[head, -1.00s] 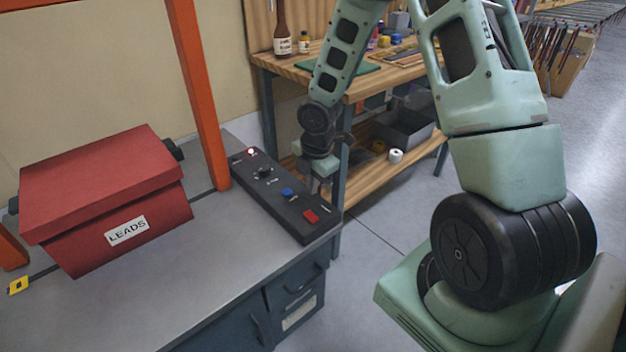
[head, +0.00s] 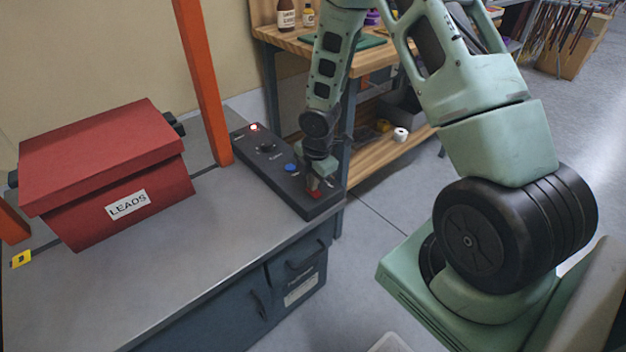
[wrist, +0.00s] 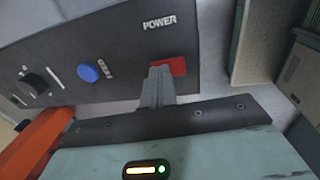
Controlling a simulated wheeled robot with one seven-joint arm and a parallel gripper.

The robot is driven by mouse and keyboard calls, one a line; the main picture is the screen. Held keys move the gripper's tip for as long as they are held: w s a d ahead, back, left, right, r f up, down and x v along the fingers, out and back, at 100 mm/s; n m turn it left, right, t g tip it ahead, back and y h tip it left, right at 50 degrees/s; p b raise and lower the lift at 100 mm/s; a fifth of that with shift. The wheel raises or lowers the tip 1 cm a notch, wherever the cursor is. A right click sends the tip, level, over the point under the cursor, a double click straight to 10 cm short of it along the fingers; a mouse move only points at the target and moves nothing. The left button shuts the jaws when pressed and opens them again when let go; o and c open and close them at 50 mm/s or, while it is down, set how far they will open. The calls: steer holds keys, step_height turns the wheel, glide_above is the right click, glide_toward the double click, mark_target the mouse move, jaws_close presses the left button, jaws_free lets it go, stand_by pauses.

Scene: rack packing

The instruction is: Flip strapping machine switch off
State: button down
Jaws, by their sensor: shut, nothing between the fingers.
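The black control panel (head: 279,158) of the strapping machine lies on the grey bench. Its red POWER switch (head: 315,194) is near the front right end, and a red lamp (head: 254,127) glows at the far end. My gripper (head: 312,184) points down, shut and empty, with its fingertips at the switch. In the wrist view the red switch (wrist: 172,66) sits below the white POWER label, and the shut fingers (wrist: 157,85) overlap its left part. I cannot tell whether they touch it or which way the switch is set.
A blue FEED button (head: 292,167) and a black knob (head: 266,147) share the panel. An orange frame post (head: 202,80) rises at its left. A red box labelled LEADS (head: 100,170) stands on the bench. A wooden shelf unit (head: 375,175) is behind.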

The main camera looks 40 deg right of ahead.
steer(key=shift+r+p, duration=0.1)
steer(key=shift+p, duration=0.35)
steer(key=shift+f, duration=0.2)
steer(key=shift+s+r, duration=0.1)
steer(key=shift+s, duration=0.65)
steer(key=shift+r, duration=0.15)
steer(key=shift+w+r, duration=0.1)
steer(key=shift+r, duration=0.2)
step_height(320, 180, up, 13)
steer(key=w+p, duration=0.1)
steer(key=p, duration=0.4)
steer(key=shift+w+p, duration=0.25)
steer(key=shift+p, duration=0.05)
